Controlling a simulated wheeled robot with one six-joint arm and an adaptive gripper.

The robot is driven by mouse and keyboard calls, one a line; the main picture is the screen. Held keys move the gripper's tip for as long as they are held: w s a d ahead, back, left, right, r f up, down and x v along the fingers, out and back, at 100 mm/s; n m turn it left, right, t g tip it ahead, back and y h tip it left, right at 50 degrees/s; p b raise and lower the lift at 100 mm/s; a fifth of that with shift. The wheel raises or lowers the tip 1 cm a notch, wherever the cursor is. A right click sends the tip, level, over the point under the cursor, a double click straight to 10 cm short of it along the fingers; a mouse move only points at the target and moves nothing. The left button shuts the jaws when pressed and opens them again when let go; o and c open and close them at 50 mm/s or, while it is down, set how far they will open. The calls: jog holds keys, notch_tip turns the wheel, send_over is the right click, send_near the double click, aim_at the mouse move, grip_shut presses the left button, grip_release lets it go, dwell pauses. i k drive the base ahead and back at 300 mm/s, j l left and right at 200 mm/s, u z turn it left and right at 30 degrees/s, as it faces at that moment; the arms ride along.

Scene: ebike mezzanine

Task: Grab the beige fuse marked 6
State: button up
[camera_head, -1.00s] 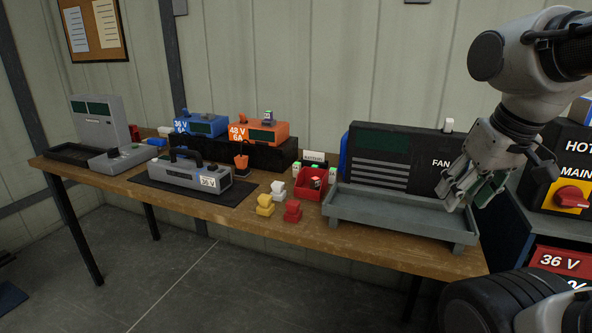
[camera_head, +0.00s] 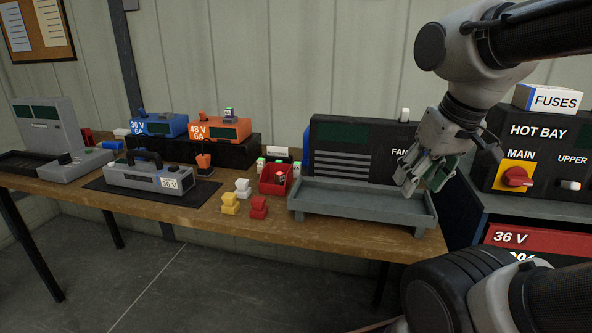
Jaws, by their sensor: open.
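I cannot make out a beige fuse marked 6 in this view. A white box labelled FUSES (camera_head: 548,98) sits on top of the dark HOT BAY cabinet (camera_head: 540,132) at the right; its inside is hidden. My gripper (camera_head: 420,188) is open, pointing down over the right end of the grey tray (camera_head: 355,204) in front of the FAN unit (camera_head: 350,150). A small green part shows behind its fingers; I cannot tell what it is.
The wooden bench holds a red bin (camera_head: 272,184), yellow (camera_head: 230,203), red (camera_head: 258,207) and white (camera_head: 242,188) blocks, a 36 V battery (camera_head: 150,178) on a dark mat, and blue (camera_head: 160,124) and orange (camera_head: 218,129) chargers. A red MAIN switch (camera_head: 516,177) is on the cabinet.

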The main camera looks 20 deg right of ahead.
aim_at(260, 162)
jog(key=i+j+z, duration=0.15)
jog(key=j, duration=0.25)
jog(key=i+j+z, duration=0.2)
jog(key=j, duration=0.2)
jog(key=i+j+z, duration=0.15)
jog(key=j, duration=0.25)
jog(key=i+j+z, duration=0.15)
jog(key=j, duration=0.3)
jog(key=i+j+z, duration=0.2)
jog(key=j, duration=0.25)
jog(key=j+z, duration=0.15)
jog(key=j, duration=0.35)
